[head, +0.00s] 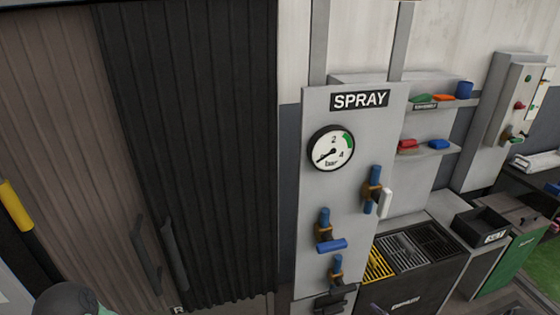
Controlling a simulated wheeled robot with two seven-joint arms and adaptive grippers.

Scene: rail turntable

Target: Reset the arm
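Neither of my grippers shows clearly in the head view. A dark rounded part at the bottom left edge looks like a piece of my own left arm, with its gripper out of the picture. No fingertips of my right gripper can be made out. Whether either gripper holds anything is hidden.
A dark ribbed door (200,120) stands left. Right are shelves (432,149), a grated unit (420,275) and a black bin (482,226).

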